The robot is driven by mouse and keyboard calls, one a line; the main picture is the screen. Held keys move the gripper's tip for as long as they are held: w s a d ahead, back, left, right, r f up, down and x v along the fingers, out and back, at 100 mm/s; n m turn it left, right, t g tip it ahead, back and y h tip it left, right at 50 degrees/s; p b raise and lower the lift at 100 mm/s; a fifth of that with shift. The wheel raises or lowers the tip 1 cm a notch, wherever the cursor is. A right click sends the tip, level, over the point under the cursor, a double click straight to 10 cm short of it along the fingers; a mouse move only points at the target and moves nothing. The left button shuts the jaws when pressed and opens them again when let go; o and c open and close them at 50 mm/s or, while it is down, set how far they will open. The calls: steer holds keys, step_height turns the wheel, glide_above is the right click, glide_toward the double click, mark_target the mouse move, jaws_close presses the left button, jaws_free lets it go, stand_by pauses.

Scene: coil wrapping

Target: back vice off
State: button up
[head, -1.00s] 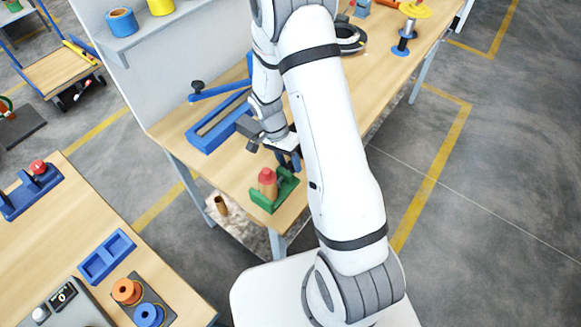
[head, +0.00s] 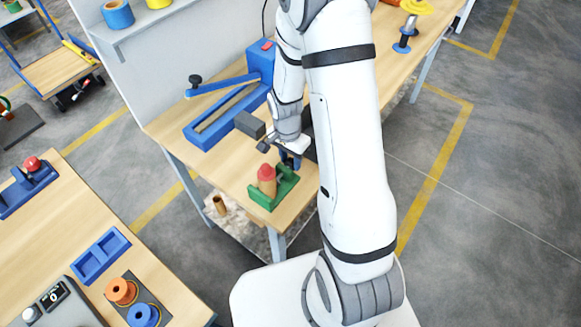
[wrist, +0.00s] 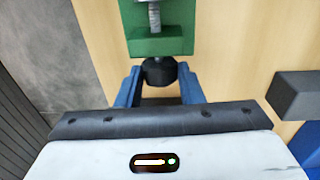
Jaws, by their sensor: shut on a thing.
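The vice is a small green block (head: 284,187) at the near corner of the long wooden bench in the head view. A tan piece with a red top (head: 267,180) stands in it. In the wrist view the green vice body (wrist: 160,42) shows at the top, with its metal screw (wrist: 154,14) and a dark round knob (wrist: 158,72) at its near end. My gripper (wrist: 159,80) has its blue fingers on either side of this knob and is shut on it. In the head view my gripper (head: 290,159) is just behind the vice, and the knob is hard to make out.
A blue slotted fixture with a lever (head: 207,134) stands behind on the same bench, left of my wrist. A second table at lower left holds a blue tray (head: 101,257) and orange and blue spools (head: 122,291). The bench's front edge is close to the vice.

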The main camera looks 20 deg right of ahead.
steer(key=shift+f, duration=0.1)
stand_by(0.3)
steer(key=b, duration=0.2)
steer(key=t+y+b, duration=0.1)
steer(key=shift+s+d+f+t+b, duration=0.15)
steer(key=shift+f+t+b, duration=0.15)
steer(key=shift+f+b, duration=0.1)
steer(key=t+y+b, duration=0.1)
steer(key=b, duration=0.5)
steer(key=shift+s+d, duration=0.1)
steer(key=shift+s, duration=0.05)
steer(key=shift+b, duration=0.5)
steer(key=shift+s+r+t+b, duration=0.1)
steer(key=shift+r+t+b, duration=0.25)
steer(key=shift+r+t, duration=0.05)
